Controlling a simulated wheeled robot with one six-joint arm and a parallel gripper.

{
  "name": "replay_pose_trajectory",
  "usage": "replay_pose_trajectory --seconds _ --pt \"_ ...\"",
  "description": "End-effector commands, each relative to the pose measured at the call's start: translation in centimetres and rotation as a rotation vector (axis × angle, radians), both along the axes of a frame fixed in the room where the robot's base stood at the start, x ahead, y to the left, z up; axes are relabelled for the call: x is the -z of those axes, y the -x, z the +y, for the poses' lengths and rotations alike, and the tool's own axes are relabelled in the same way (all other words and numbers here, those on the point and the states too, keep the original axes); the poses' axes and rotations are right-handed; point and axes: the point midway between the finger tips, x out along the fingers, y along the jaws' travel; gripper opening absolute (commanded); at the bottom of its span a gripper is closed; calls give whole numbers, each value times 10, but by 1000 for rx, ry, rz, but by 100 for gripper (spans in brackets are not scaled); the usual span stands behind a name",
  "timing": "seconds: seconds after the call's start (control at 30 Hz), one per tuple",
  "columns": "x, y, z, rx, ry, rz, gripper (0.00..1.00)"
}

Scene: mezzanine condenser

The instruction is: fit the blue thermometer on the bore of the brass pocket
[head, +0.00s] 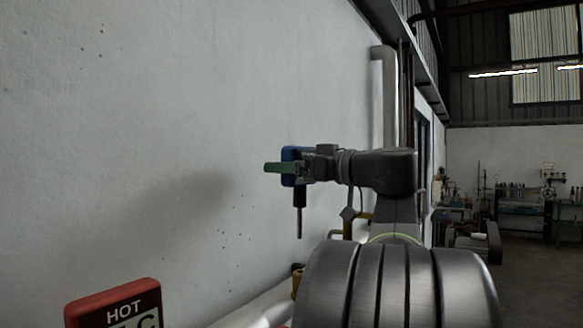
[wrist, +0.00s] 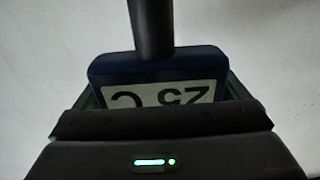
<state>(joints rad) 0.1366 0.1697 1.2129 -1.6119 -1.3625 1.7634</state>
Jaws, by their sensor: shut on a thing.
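The blue thermometer (head: 290,153) hangs upright in my gripper (head: 283,169), its dark collar and thin stem (head: 299,220) pointing down. My gripper's green fingers are shut on its blue body. In the wrist view the blue body (wrist: 110,70) sits between the fingers (wrist: 163,92), with an upside-down label reading about "25 C" and the dark collar running to the top edge. A small brass-coloured piece with a dark top (head: 297,283), probably the brass pocket, shows below the stem tip, partly hidden by my arm. The stem is apart from it; its bore cannot be seen.
A pale pipe (head: 252,313) runs along the wall low in the head view. A red-framed sign (head: 112,303) reading "HOT" stands at the lower left. The white wall (head: 150,130) is close behind the thermometer. Workshop benches (head: 520,207) stand far right.

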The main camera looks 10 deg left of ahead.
Motion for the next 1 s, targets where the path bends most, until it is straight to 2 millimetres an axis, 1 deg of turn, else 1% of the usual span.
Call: replay_pose_trajectory --seconds 0.13,0.27,0.6,0.8,1.0 --pt "1 1 -2 4 10 -3 68" --pt "9 1 -2 3 9 -2 68" --pt "41 1 -2 3 9 -1 68" --pt "56 1 -2 3 9 -2 68" --pt "59 1 -2 3 9 -2 68"
